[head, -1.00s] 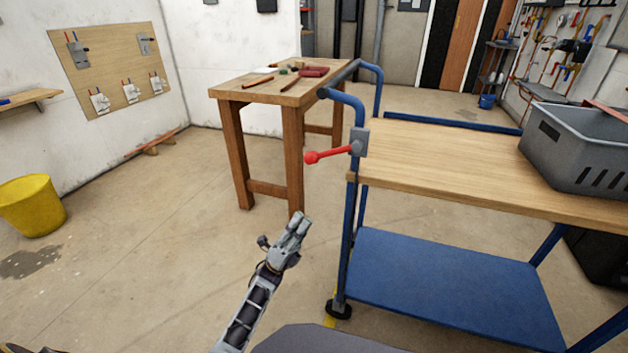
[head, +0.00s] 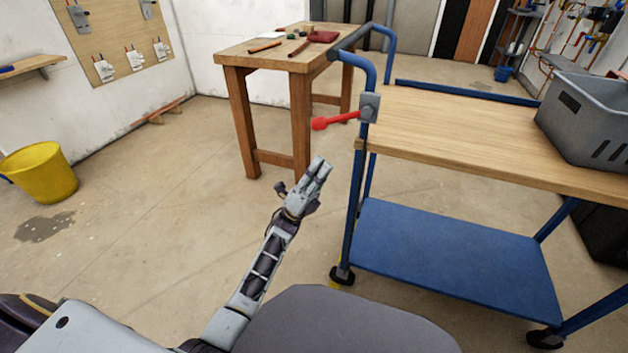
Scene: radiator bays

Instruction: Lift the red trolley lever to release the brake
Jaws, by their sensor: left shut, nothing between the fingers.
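The red trolley lever (head: 335,121) sticks out to the left from a grey bracket (head: 369,108) on the trolley's blue handle post. The trolley (head: 450,140) has a wooden top and a blue lower shelf. My left gripper (head: 320,170) is shut and empty. In the picture it is below the lever's knob and left of the trolley post, apart from the lever. My right gripper is not in view.
A grey crate (head: 590,125) stands on the trolley's right end. A wooden workbench (head: 275,65) with tools stands behind the lever. A yellow bucket (head: 40,175) stands at the left. The floor between bucket and trolley is clear.

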